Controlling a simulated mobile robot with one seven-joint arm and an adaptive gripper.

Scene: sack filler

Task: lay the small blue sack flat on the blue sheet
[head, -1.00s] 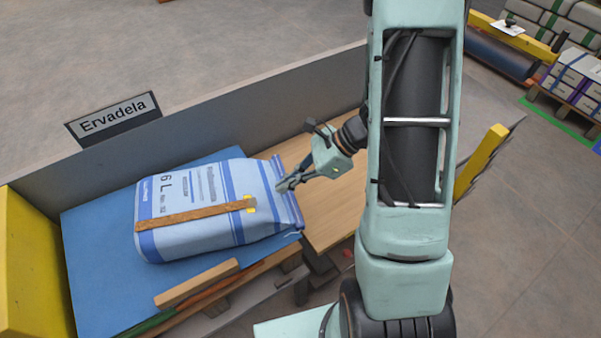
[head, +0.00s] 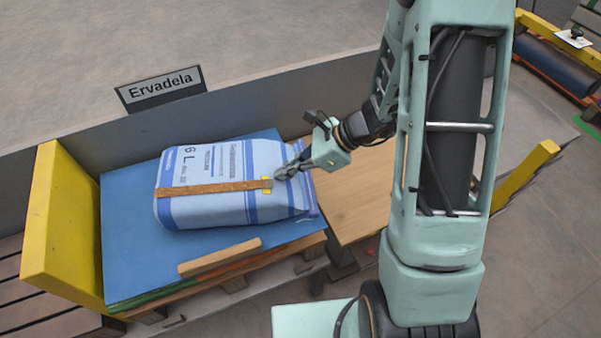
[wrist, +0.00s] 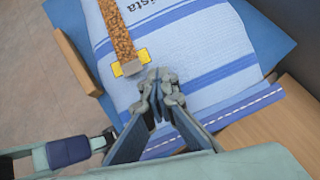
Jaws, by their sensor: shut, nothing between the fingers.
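The small blue sack (head: 225,205), pale blue with darker stripes and "6 L" print, lies on its broad side on the blue sheet (head: 122,225). Its stitched end points right, towards the wooden board. A brown strap or strip with a yellow tab lies across the sack. My gripper (head: 283,173) is shut and empty at the sack's right end, just over its upper face. In the wrist view my fingertips (wrist: 158,82) are together over the sack (wrist: 205,60), close to the yellow tab (wrist: 130,64). I cannot tell whether they touch the cloth.
A wooden block (head: 220,257) lies along the sheet's front edge. A yellow upright panel (head: 68,225) closes the left end. A grey wall (head: 70,165) with an "Ervadela" sign (head: 160,88) runs behind. A bare wooden board (head: 350,195) is right of the sheet.

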